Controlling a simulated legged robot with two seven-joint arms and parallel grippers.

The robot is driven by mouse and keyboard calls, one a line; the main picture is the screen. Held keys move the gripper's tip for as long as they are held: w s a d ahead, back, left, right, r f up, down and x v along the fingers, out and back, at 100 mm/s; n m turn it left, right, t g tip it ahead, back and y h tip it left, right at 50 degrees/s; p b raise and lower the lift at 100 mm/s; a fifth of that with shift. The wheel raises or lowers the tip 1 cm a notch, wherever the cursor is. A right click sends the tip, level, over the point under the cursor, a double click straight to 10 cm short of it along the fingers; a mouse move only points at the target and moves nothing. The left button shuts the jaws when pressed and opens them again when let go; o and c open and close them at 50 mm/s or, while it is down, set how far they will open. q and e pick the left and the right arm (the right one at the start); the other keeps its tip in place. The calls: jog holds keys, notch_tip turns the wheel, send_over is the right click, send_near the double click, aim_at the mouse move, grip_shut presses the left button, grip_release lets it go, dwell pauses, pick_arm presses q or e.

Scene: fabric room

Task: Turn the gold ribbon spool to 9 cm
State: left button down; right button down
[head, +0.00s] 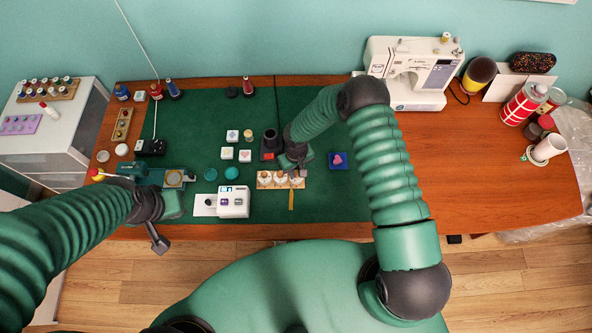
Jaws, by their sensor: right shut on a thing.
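A wooden rack (264,184) with a row of white spools stands near the front edge of the green mat. A gold ribbon (291,201) hangs down from the rack's right end over the front edge. My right gripper (298,172) reaches down onto the spool at that end and is shut on it. The gripper hides most of the gold ribbon spool (297,181). No length mark is readable. My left gripper (159,245) hangs at the table's front edge on the left, away from the rack; its fingers are too small to judge.
A white device (233,202) with a small display stands left of the rack. Teal discs (231,173), small picture blocks (245,155) and a black-and-red item (269,145) are close by. A sewing machine (413,72) stands at the back right. The right table top is mostly clear.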

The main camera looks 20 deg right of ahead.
jog(key=shift+f+n+b, duration=0.2)
jog(key=shift+n+b, duration=0.4)
jog(key=shift+b, duration=0.1)
jog(key=shift+n+b, duration=0.35)
jog(key=shift+n, duration=0.25)
jog(key=shift+r+n, duration=0.2)
jog(key=shift+n, duration=0.4)
jog(key=c, duration=1.2)
grip_release()
jog(key=shift+c, duration=0.2)
jog(key=shift+r, duration=0.1)
